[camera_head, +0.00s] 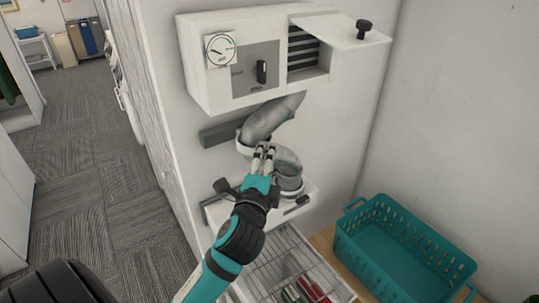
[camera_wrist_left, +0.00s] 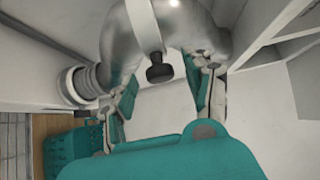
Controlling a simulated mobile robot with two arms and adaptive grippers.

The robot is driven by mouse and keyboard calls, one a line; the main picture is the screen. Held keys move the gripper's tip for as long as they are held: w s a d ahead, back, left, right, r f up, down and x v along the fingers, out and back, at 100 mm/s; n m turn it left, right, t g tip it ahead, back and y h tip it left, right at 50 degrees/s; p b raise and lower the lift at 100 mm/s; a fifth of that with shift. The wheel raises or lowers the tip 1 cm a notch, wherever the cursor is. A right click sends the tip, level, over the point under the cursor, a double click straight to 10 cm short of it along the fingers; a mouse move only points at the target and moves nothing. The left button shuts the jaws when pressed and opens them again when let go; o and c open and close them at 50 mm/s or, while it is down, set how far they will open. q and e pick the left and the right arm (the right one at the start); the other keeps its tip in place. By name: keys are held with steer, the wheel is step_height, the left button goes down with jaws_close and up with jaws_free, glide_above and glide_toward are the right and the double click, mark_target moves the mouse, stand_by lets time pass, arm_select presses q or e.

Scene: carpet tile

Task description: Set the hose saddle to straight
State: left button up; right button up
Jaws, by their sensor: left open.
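A bent grey hose (camera_head: 272,118) runs from under the white wall unit (camera_head: 198,75) down to a lower white box (camera_head: 312,190). The hose saddle, a white band (camera_head: 240,145), wraps the hose at the end of a dark bar (camera_head: 218,134). In the left wrist view the band (camera_wrist_left: 143,22) crosses the hose (camera_wrist_left: 112,45) and carries a black knob (camera_wrist_left: 160,73). My left gripper (camera_head: 264,152) is open in front of the hose, beside the band. In the wrist view its fingers (camera_wrist_left: 165,82) stand on either side of the knob, apart from it. The gripper hides part of the hose bend.
The wall unit has a gauge (camera_head: 219,49), a black switch (camera_head: 262,71) and a raised flap (camera_head: 335,30) with a black knob (camera_head: 364,28). A teal basket (camera_head: 405,235) stands at lower right. A wire rack (camera_head: 268,262) holding red and green items lies below.

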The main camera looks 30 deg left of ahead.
arm_select(q)
steer(key=shift+x, duration=1.1)
jaws_close()
